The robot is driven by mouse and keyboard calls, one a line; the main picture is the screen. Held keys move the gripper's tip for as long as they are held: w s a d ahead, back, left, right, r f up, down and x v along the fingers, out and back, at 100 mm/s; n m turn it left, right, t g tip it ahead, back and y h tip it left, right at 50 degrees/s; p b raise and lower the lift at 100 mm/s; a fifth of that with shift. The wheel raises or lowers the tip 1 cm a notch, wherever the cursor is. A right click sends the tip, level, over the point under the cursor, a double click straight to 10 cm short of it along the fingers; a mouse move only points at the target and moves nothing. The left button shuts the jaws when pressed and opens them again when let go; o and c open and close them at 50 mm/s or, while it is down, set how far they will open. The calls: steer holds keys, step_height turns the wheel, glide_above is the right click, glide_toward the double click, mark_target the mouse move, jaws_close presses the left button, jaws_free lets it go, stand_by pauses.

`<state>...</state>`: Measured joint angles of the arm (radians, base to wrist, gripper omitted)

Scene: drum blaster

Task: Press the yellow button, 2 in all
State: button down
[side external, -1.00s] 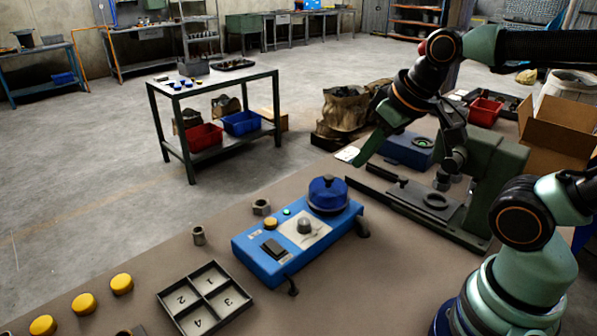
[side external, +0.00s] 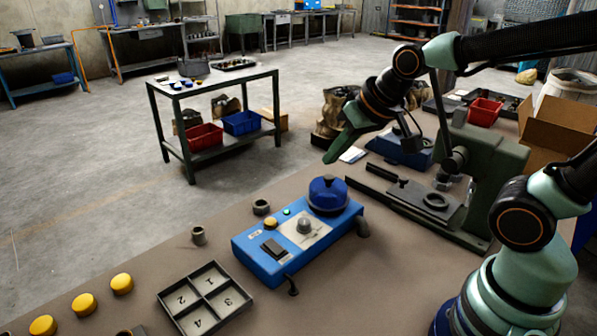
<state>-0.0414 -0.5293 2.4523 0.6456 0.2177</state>
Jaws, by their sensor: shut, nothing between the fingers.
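A blue control box (side external: 258,252) sits on the brown bench. My gripper (side external: 331,157) is shut and empty. It hangs in the air up and to the right of the yellow button in the picture, above the blue knobbed drum (side external: 328,194) on the box, and is clearly apart from the button. Nothing hides the yellow button.
Several loose yellow discs (side external: 84,304) lie at the bench's left. A numbered tray (side external: 246,299) lies in front of the box, with a nut (side external: 261,207) and a sleeve (side external: 198,235) behind. A green press (side external: 486,170) stands to the right.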

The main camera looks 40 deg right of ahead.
mark_target(274, 223)
steer(key=w+a+f+m+t, duration=0.1)
steer(key=w+a+f+m, duration=0.1)
steer(key=w, duration=0.3)
steer(key=w+a+f+m+t+y, duration=0.1)
steer(key=w+a+f+m, duration=0.2)
steer(key=w+f, duration=0.2)
steer(key=shift+w+a+f+m, duration=0.3)
steer(key=shift+w+a, duration=0.1)
steer(key=shift+w, duration=0.4)
steer(key=shift+f, duration=4.35)
steer(key=shift+f, duration=0.15)
steer(key=shift+d+f, duration=0.1)
steer(key=shift+f, duration=0.2)
